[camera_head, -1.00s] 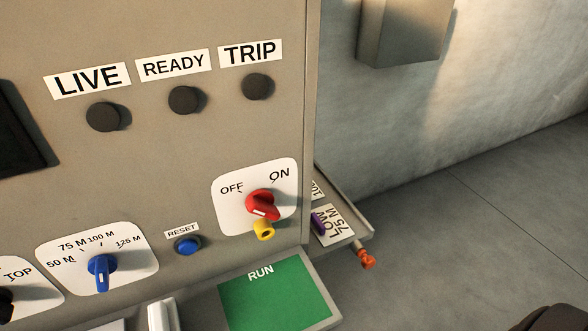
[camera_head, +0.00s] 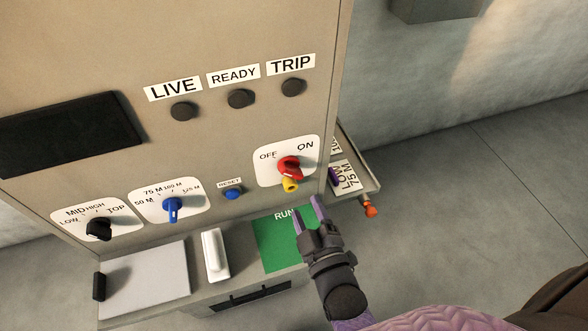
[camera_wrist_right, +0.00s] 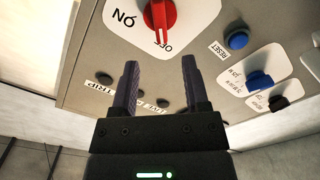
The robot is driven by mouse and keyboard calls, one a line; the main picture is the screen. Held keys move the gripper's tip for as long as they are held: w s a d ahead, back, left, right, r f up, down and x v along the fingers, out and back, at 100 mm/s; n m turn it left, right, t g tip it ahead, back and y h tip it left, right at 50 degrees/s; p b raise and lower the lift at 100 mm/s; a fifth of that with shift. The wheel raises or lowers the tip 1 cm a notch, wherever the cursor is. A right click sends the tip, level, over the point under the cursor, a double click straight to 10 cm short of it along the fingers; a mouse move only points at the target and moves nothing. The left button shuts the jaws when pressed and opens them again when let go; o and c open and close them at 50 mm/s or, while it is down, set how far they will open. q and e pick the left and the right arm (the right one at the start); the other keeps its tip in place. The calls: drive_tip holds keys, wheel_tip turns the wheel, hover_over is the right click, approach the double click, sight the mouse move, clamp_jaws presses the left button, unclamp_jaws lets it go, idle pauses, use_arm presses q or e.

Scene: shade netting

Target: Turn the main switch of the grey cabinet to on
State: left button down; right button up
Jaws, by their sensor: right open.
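The grey cabinet (camera_head: 215,45) fills the left and middle of the head view. Its main switch (camera_head: 290,167) is a red knob on a white plate marked OFF and ON, with a yellow piece (camera_head: 290,185) just below it. In the right wrist view the red knob (camera_wrist_right: 160,15) is cut off at the top, and its white mark points toward OFF. My right gripper (camera_head: 308,204) is open and empty, below and slightly right of the knob, not touching it. Its two fingers (camera_wrist_right: 160,68) show apart in the wrist view. My left gripper is not in view.
A blue RESET button (camera_head: 232,194), a blue selector (camera_head: 171,208) and a black selector (camera_head: 99,229) sit left of the switch. A green RUN panel (camera_head: 272,245) and a white handle (camera_head: 215,254) are below. A side shelf with an orange-tipped part (camera_head: 370,211) is at right.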

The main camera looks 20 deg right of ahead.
sight(292, 176)
drive_tip(key=w, duration=0.9)
drive_tip(key=shift+a, duration=0.15)
clamp_jaws()
